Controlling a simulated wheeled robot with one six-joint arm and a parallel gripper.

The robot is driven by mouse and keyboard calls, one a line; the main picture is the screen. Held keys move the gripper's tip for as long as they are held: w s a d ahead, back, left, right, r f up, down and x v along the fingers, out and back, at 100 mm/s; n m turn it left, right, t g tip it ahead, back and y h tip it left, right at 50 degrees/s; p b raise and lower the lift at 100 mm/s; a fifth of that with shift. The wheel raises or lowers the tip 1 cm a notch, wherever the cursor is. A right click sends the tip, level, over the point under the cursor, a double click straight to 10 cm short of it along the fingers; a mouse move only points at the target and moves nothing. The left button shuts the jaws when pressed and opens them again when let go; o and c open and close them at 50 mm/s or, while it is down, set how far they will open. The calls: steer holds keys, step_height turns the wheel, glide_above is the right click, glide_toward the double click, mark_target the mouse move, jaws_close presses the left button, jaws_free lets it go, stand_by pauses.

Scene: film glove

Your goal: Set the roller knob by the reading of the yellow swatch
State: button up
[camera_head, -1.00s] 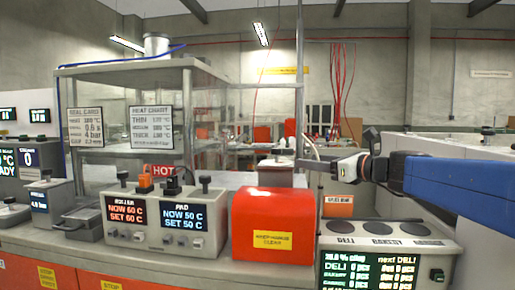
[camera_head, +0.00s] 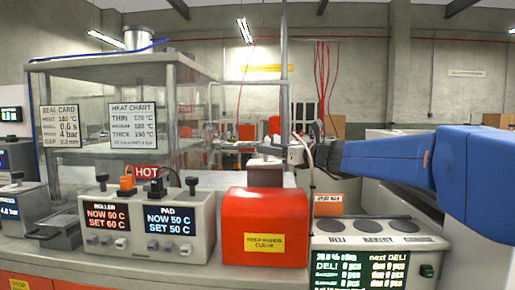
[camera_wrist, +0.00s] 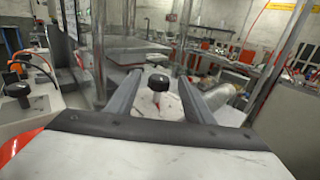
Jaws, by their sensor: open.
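The control box (camera_head: 147,225) stands on the counter left of centre in the head view. Its roller display (camera_head: 107,217) reads NOW 60 C, SET 60 C, and its pad display reads NOW 50 C, SET 50 C. A black knob (camera_head: 102,181) stands above the roller display. The heat chart (camera_head: 133,127) lists THIN, MEDIUM and THICK; its figures are blurred. I cannot make out a yellow swatch. My gripper (camera_wrist: 158,76) is open and empty, above and behind the red cover, right of the box. A black knob (camera_wrist: 158,82) shows between its fingers in the wrist view, apparently beyond them.
A red cover (camera_head: 265,227) with a yellow label stands right of the control box. A HOT sign (camera_head: 148,171) stands behind the box. A glass-sided frame (camera_head: 120,65) rises behind the counter.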

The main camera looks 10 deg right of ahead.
steer(key=x, duration=0.7)
steer(key=shift+w+a, duration=0.1)
steer(key=shift+w, duration=0.05)
steer(key=c, duration=1.1)
